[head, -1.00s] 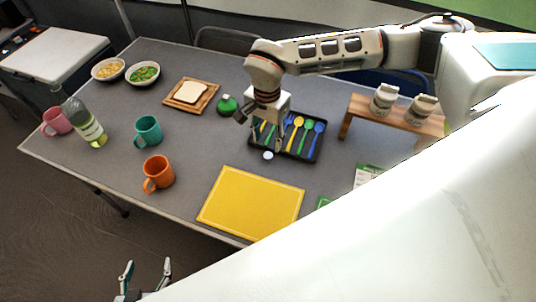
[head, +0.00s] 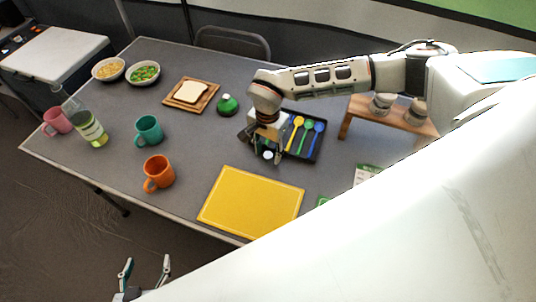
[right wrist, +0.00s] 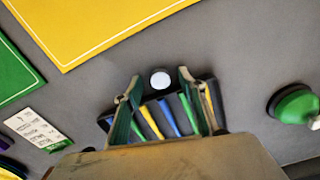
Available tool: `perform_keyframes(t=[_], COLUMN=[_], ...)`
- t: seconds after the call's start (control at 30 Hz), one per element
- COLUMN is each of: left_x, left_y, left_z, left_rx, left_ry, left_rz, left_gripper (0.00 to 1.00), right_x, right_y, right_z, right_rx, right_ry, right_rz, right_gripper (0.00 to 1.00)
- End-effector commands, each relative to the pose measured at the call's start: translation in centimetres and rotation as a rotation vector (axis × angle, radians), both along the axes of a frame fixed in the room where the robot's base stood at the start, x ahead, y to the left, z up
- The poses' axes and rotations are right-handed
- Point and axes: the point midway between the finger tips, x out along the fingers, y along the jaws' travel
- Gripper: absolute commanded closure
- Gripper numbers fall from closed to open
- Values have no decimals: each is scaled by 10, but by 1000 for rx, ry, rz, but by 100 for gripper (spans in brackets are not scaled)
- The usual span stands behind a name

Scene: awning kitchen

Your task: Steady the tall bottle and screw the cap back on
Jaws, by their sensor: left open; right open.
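The tall bottle (head: 92,130), clear and greenish with a pale label, stands upright at the left of the table without a visible cap. A small round white cap (head: 267,155) lies at the near edge of the cutlery tray; it also shows in the right wrist view (right wrist: 160,80). My right gripper (head: 265,159) is open above the cap, and in the wrist view the cap appears between its fingertips. I cannot tell how high the fingers are. My left gripper (head: 146,268) is open and empty below the table's near edge, far from the bottle.
The dark tray (head: 315,148) holds several colourful utensils. A pink mug (head: 57,121), teal mug (head: 149,130) and orange mug (head: 158,173) stand near the bottle. A yellow board (head: 250,203) lies in front. A green round object (head: 227,105) stands behind.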

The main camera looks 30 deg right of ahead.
Motion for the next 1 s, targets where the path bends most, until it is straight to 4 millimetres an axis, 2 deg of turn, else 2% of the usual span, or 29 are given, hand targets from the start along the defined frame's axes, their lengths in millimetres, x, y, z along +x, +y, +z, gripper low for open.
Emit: perform_keyframes(t=[0.33,0.5,0.87,1.0], left_x=[0,-1,-1,-1], left_y=[0,0,0,0], left_z=[-1,-2,-3,-2], left_rx=[0,1,1,1], left_ry=[1,4,5,5], left_rz=[0,0,0,0], left_gripper=[39,39,39,39], right_x=[1,1,1,1], right_y=[0,0,0,0], right_z=[-1,-1,0,6], right_rx=[0,0,0,2], right_ry=[-2,-2,-2,-3], right_rz=[0,0,0,1], right_gripper=[59,85,85,85])
